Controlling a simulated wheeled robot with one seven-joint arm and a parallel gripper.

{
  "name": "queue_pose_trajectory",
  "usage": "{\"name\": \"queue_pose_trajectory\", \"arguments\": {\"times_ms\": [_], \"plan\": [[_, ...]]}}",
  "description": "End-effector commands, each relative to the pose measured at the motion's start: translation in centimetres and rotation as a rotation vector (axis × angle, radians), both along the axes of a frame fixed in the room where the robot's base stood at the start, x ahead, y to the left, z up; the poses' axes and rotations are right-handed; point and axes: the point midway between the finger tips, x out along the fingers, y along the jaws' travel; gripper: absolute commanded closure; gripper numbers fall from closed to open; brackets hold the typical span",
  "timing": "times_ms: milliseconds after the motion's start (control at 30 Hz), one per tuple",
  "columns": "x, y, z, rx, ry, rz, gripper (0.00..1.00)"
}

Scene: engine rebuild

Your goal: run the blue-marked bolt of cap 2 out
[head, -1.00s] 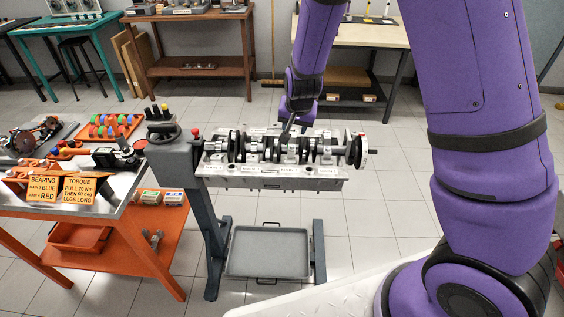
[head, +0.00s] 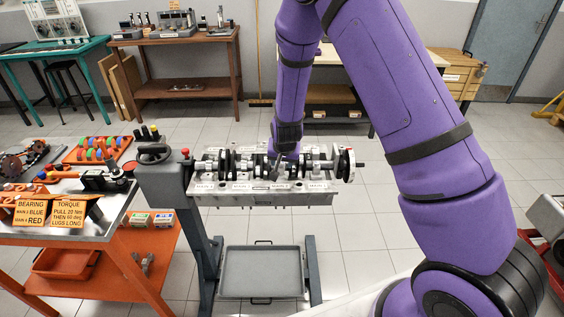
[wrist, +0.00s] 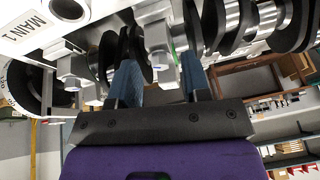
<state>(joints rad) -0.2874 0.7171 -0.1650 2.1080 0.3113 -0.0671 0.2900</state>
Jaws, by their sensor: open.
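The engine block (head: 262,198) sits on a stand with the crankshaft (head: 333,164) and its bearing caps along the top. In the head view my gripper (head: 280,165) is down at the middle caps, and its fingertips are hard to make out there. In the wrist view my gripper (wrist: 162,84) is open, its two blue fingers apart. A cap bolt (wrist: 165,72) with a small green mark shows between the fingers; I cannot tell whether they touch it. Another bolt (wrist: 73,84) with a bluish end is to the left, near the MAIN 1 label (wrist: 24,32). I cannot make out cap 2's label.
An orange bench (head: 100,232) with bearing and torque signs (head: 48,212) stands left of the block. A grey tray (head: 262,272) lies low under the block. Crank webs (wrist: 205,30) crowd close around my fingers.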

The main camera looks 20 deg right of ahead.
Motion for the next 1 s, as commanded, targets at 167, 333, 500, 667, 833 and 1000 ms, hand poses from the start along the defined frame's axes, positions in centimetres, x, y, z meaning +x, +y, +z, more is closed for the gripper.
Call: {"name": "queue_pose_trajectory", "arguments": {"times_ms": [167, 333, 500, 667, 833, 1000], "plan": [[0.23, -0.1, -0.67, 0.0, 0.001, -0.001, 0.56], [0.26, -0.08, -0.7, 0.001, 0.001, -0.001, 0.56], [0.25, -0.08, -0.69, 0.001, 0.001, -0.001, 0.77], [0.24, -0.08, -0.69, 0.001, 0.001, -0.001, 1.0], [0.22, -0.18, -0.7, 0.0, 0.0, 0.015, 1.0], [0.2, -0.39, -0.73, -0.001, -0.009, 0.099, 1.0]]}}
